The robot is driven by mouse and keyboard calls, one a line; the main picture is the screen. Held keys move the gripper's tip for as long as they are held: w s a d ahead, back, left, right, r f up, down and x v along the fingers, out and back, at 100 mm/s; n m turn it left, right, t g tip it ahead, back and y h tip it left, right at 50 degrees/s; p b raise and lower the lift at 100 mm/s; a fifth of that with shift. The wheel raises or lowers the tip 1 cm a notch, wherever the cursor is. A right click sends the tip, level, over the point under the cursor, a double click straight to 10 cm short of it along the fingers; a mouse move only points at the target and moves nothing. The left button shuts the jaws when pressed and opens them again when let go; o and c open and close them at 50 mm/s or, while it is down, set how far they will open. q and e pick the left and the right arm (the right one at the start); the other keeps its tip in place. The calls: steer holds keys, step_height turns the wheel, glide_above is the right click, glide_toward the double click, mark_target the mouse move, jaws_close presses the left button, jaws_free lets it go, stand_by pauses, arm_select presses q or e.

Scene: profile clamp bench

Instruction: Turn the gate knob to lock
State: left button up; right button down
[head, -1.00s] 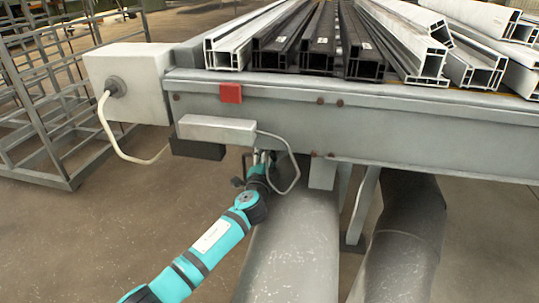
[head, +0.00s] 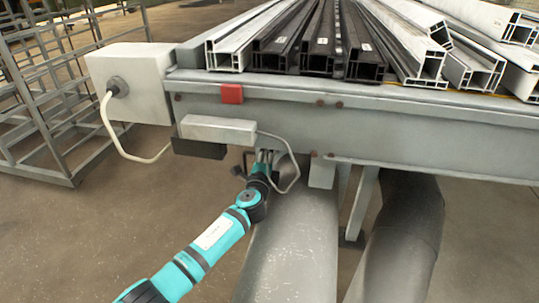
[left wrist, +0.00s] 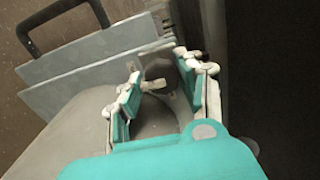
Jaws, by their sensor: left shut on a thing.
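The gate knob (left wrist: 158,70) is a dark grey round piece with a pale pointer-like tab, seen between my left fingers in the left wrist view. My left gripper (left wrist: 160,86) is shut on it, with a teal-padded finger on each side. The knob sits beside flat grey gate plates (left wrist: 85,75). A black bar handle (left wrist: 62,12) stands at the far end of these plates. In the head view my left gripper (head: 263,157) is under the bench edge, and the knob is hidden there. My right gripper is in neither view.
The bench's grey front beam (head: 420,125) runs just above my left gripper. A pale box (head: 217,130) with a looping cable (head: 295,165) hangs close by. Large grey ducts (head: 290,240) lie below. Profiles (head: 320,45) lie on top.

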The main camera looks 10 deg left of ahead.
arm_select(q)
steer(key=shift+f, duration=0.15)
steer(key=o, duration=1.2)
steer(key=shift+c, duration=0.2)
steer(key=s, duration=1.2)
steer(key=shift+s, duration=0.1)
